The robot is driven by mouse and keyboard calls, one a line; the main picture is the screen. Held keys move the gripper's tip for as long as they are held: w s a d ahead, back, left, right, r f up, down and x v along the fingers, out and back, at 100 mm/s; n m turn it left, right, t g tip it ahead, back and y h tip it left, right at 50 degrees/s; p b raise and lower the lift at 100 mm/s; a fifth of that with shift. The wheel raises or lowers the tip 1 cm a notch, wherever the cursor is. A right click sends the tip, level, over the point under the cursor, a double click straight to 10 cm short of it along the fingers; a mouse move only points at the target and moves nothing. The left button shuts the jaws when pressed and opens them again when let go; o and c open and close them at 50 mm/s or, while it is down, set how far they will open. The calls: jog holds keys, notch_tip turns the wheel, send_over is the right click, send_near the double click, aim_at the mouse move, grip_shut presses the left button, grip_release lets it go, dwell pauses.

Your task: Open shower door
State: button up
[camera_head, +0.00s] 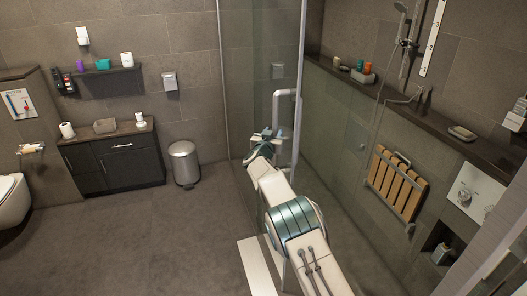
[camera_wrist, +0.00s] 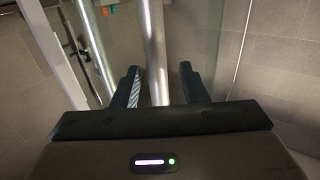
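The clear glass shower door (camera_head: 262,55) stands upright in the middle of the head view, with a metal edge strip. A pale tubular handle (camera_head: 297,125) is fixed to it, and its bar (camera_wrist: 153,40) runs down the middle of the wrist view. My gripper (camera_wrist: 158,72) is open, with its two dark fingers on either side of the bar and a visible gap on both sides. How deep the bar lies between the fingers is unclear. In the head view my gripper (camera_head: 268,135) is beside the handle, its fingers partly hidden.
A low pale threshold strip (camera_head: 257,268) lies on the floor near the glass. A pedal bin (camera_head: 185,163) and a dark cabinet (camera_head: 115,160) stand at the left. A folding wooden seat (camera_head: 396,183) hangs on the right shower wall. The floor at lower left is clear.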

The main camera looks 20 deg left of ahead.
jog(key=s+d+b, duration=0.1)
jog(key=s+b, duration=0.3)
jog(key=s, duration=0.7)
jog(key=shift+s, duration=0.4)
